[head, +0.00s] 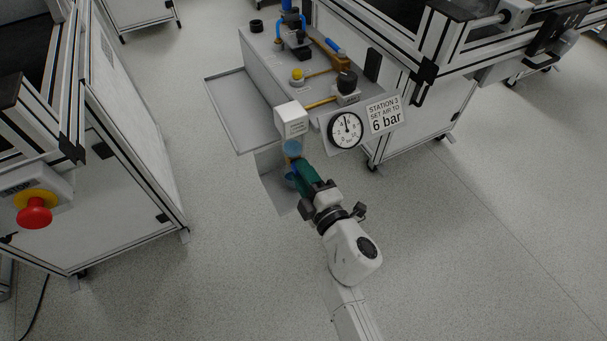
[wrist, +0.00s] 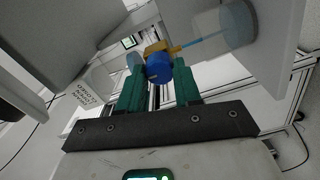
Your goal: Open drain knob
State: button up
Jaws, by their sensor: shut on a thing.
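The drain knob is a small blue knob (wrist: 159,67) on a yellow fitting (wrist: 160,47). In the wrist view it sits between the green fingertips of my gripper (wrist: 158,74), which is shut on it. A translucent blue bowl (wrist: 237,22) hangs close by, with a thin blue tube running from the fitting. In the head view the bowl (head: 292,147) is under a white block (head: 291,119), and my gripper (head: 294,172) reaches up to just below it. My fingers mostly hide the knob there.
A round gauge (head: 346,130) and a sign (head: 386,115) reading "Station 3 set air to 6 bar" stand right of the block. A grey bench (head: 262,75) carries valves and pipes behind. A red emergency button (head: 34,212) is far left. Open floor lies below.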

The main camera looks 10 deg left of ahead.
jog(key=shift+s+f, duration=0.1)
jog(key=shift+f, duration=0.05)
jog(key=o, duration=1)
jog(key=shift+o, duration=0.2)
jog(key=p+v, duration=0.3)
jog(key=v, duration=0.7)
jog(key=shift+s+d, duration=0.3)
